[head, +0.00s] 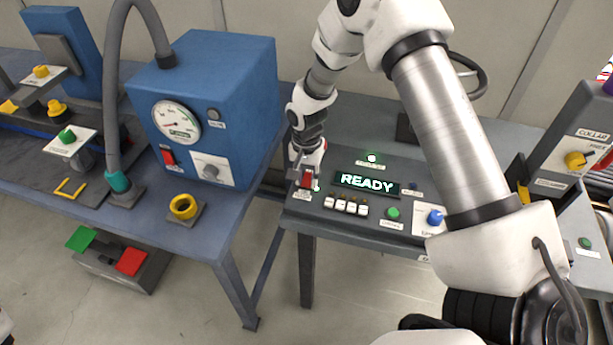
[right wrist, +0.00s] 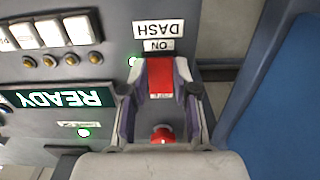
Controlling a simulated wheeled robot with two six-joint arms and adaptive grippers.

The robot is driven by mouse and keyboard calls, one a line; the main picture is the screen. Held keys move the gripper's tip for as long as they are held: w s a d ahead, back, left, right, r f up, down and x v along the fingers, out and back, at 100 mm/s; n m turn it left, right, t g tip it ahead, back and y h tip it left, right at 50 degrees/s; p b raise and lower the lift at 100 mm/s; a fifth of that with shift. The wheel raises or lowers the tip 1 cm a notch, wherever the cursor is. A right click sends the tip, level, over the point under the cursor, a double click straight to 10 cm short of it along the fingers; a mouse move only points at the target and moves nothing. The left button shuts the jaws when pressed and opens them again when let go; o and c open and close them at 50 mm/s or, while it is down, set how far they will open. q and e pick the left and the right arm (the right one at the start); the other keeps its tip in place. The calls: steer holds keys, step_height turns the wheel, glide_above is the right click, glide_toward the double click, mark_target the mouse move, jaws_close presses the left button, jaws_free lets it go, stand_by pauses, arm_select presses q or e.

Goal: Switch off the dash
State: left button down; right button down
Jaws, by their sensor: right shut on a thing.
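The dash panel (head: 355,160) is dark grey, with a lit READY display (head: 367,184). The red dash switch (head: 306,180) sits at its left end. In the right wrist view the red switch (right wrist: 161,76) lies between the fingers, beside the labels ON and DASH (right wrist: 165,30). My right gripper (head: 307,172) is over the switch, with its fingers (right wrist: 160,95) on either side of it and closed on it. A small green light (right wrist: 134,61) glows beside the switch. My left gripper is not in view.
Several white keys (head: 347,206), a green button (head: 393,213) and a blue knob (head: 434,217) sit along the panel. A blue box with a gauge (head: 215,110) stands close on the left, across a gap between benches. A grey post (head: 575,145) stands at the right.

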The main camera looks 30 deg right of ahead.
steer(key=shift+d+r+g+y+p, duration=0.15)
steer(key=shift+g+y+p, duration=0.25)
steer(key=shift+p, duration=0.45)
steer(key=shift+w+d+f+g+y, duration=0.1)
steer(key=shift+w+f+g+y, duration=0.1)
steer(key=shift+g+y, duration=0.1)
steer(key=shift+f+y+b, duration=0.1)
steer(key=shift+y+b, duration=0.2)
steer(key=shift+g, duration=0.3)
